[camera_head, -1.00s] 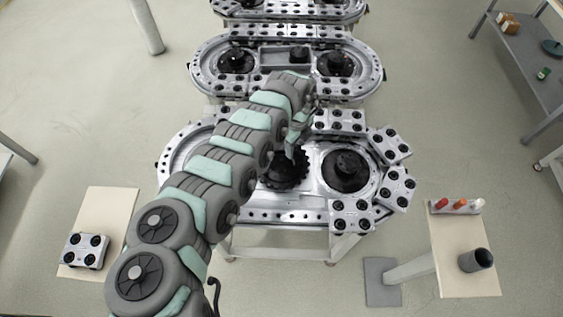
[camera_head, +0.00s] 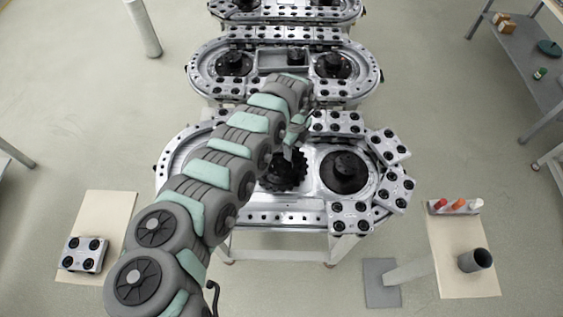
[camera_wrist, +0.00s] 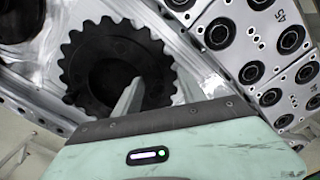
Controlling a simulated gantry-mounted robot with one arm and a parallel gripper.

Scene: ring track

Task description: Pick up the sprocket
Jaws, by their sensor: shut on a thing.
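The sprocket (camera_head: 290,176) is a black toothed ring on the left part of the nearest oval track; my arm and gripper partly cover it in the head view. In the wrist view the sprocket (camera_wrist: 88,62) shows its teeth and dark open centre. My gripper (camera_wrist: 168,90) is shut on the sprocket's rim, with one grey finger inside the ring and a pale finger showing outside the teeth. In the head view my gripper (camera_head: 291,150) reaches down at the sprocket's upper edge. Whether the sprocket is clear of the track surface cannot be told.
A black round hub (camera_head: 345,172) stands right of the sprocket. Silver carriers (camera_head: 351,217) with black rollers line the right side of the track. A second oval track (camera_head: 213,88) lies behind. Side tables at left (camera_head: 104,215) and right (camera_head: 453,275) stand apart.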

